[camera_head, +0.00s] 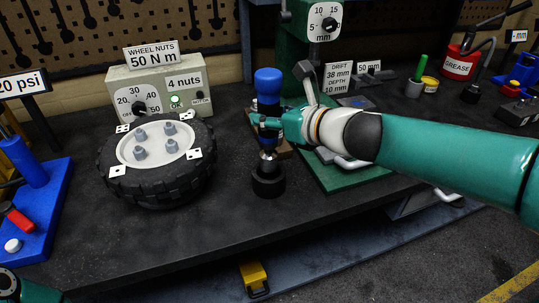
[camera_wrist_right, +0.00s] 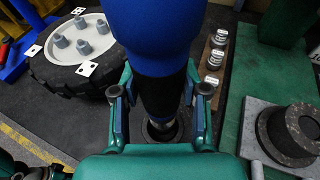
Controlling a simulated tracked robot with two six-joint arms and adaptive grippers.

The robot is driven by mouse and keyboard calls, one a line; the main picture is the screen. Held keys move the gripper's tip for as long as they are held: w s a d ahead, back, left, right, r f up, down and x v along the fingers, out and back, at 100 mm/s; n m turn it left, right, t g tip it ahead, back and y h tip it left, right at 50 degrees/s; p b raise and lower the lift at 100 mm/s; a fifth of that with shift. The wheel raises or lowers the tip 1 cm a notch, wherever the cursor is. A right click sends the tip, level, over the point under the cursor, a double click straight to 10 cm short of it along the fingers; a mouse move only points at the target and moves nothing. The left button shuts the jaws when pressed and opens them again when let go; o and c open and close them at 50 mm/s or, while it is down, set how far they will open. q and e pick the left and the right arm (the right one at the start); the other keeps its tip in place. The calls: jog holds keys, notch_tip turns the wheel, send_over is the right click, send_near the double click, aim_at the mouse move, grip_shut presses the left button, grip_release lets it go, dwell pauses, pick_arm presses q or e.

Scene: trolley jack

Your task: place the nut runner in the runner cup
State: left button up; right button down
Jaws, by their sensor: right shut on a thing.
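The nut runner (camera_head: 268,86) has a blue top and a dark body with a metal lower end, and stands about upright. It also shows large in the wrist view (camera_wrist_right: 158,35). My right gripper (camera_head: 266,124) is shut on its dark body, with one finger on each side in the wrist view (camera_wrist_right: 160,100). The runner cup (camera_head: 268,186) is a black round holder on the bench. The runner's lower end is at the cup's mouth; I cannot tell how deep it sits. My left gripper is out of view; only part of my left arm shows at the bottom left.
A wheel (camera_head: 158,184) with grey nuts lies left of the cup, before the wheel nuts box (camera_head: 160,84). A green press (camera_head: 322,60) stands behind at the right. A blue stand (camera_head: 38,220) is at far left. Bare bench lies in front of the cup.

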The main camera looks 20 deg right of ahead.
aim_at(275, 141)
jog(key=shift+f+b, duration=2.3)
jog(key=shift+f, duration=0.65)
jog(key=shift+r, duration=0.1)
jog(key=c, duration=1)
grip_release()
jog(key=shift+f, duration=0.25)
jog(key=o, duration=0.4)
jog(key=shift+r, duration=0.15)
